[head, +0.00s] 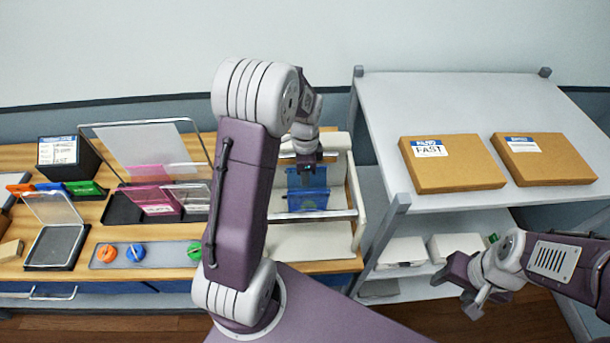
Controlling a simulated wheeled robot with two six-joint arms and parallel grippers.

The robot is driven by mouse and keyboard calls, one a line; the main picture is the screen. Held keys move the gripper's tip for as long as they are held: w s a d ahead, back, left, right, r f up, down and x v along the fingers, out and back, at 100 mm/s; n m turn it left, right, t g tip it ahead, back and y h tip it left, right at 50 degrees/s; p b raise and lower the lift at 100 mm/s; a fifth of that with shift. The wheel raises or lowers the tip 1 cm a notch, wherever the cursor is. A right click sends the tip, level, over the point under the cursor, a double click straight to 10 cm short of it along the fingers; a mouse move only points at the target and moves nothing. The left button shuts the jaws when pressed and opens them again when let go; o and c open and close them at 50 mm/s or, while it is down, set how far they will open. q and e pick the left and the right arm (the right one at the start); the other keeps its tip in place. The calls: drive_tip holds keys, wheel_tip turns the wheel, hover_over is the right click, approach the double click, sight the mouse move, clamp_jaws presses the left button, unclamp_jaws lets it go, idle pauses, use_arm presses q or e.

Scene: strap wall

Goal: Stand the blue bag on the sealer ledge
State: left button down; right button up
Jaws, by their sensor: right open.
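The blue bag (308,194) is translucent and upright at the cream sealer (354,195), behind its front metal bar. My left gripper (307,166) reaches down from above and appears shut on the bag's top edge. The pale sealer ledge (312,240) shows in front of and below the bag. Whether the bag's bottom touches a surface is hard to tell. My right gripper (474,300) is open and empty at the lower right, far from the bag.
Left of the sealer, the wooden bench holds a pink pouch (150,199), clear-lidded trays, a strip of coloured knobs (135,252) and a black box (68,158). To the right, a sloped grey shelf (465,105) carries two cardboard boxes (452,163), with white boxes (402,252) below.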

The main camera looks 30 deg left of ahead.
use_arm(q)
drive_tip(key=shift+f, duration=0.3)
drive_tip(key=c, duration=1.6)
unclamp_jaws()
wheel_tip(320, 180, up, 12)
drive_tip(key=p, duration=1.1)
drive_tip(key=shift+r, duration=0.1)
